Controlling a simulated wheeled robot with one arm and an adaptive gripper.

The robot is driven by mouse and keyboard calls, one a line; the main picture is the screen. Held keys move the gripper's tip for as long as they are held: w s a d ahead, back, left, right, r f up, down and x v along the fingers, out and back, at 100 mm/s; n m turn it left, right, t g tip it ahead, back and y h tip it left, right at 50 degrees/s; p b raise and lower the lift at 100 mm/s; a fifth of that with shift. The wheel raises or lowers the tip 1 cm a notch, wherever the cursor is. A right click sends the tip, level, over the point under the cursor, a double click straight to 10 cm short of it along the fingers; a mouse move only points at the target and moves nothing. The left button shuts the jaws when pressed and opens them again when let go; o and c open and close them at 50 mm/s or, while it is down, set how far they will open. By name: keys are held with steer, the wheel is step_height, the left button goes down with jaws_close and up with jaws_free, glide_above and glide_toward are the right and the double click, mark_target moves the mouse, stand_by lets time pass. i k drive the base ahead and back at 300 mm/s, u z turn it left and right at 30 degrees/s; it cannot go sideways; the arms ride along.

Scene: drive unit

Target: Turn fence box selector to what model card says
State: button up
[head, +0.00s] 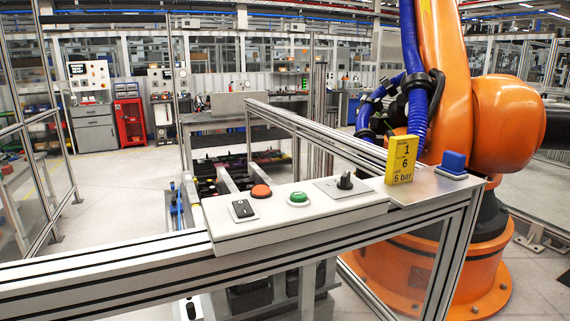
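The fence box (222,228) is a pale, long panel on top of the aluminium fence rail. Its selector (345,181) is a black knob on a grey plate at the panel's right end; its pointing direction is too small to read. A yellow model card (402,160) stands upright just right of the selector. It shows "1", "6" and "5 bar" in black; the smaller print is not readable. The panel also carries a black rocker switch (242,209), a red-orange button (261,191) and a green button (298,198). My gripper is not in view.
A blue block (453,162) sits at the rail's right corner. A large orange industrial arm (470,120) stands behind the fence on the right. The aluminium rail (110,274) crosses the foreground. Free floor (115,175) lies to the back left.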

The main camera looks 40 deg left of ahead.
mark_target(344, 183)
steer(key=u, duration=0.95)
steer(key=i, duration=0.9)
steer(key=u, duration=1.15)
